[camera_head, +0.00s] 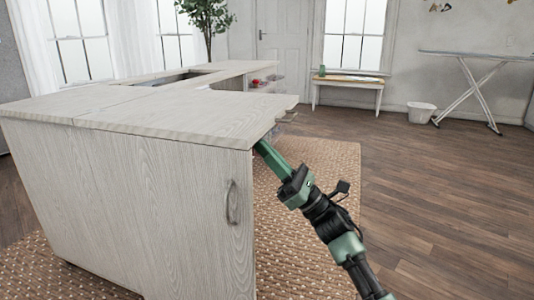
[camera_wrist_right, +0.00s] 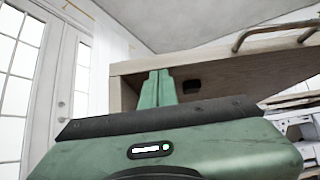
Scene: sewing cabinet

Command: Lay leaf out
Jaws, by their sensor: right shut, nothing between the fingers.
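The sewing cabinet (camera_head: 110,185) has pale wood grain and fills the left of the head view. Its top (camera_head: 195,112) is crossed by a seam, with the section right of the seam lying level and reaching to the right edge. My right gripper (camera_head: 263,150) is green and shut, at the right edge of that section, its tip just under the near corner. In the right wrist view my gripper's fingers (camera_wrist_right: 157,89) are together and empty, in front of a wooden panel's underside (camera_wrist_right: 215,85). I cannot tell whether they touch it. My left gripper is out of view.
A metal handle (camera_head: 231,202) is on the cabinet's near panel. A woven rug (camera_head: 318,185) lies beneath. A bench (camera_head: 348,80), a white basket (camera_head: 421,112) and an ironing board (camera_head: 478,60) stand at the back. The wooden floor (camera_head: 440,180) on the right is clear.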

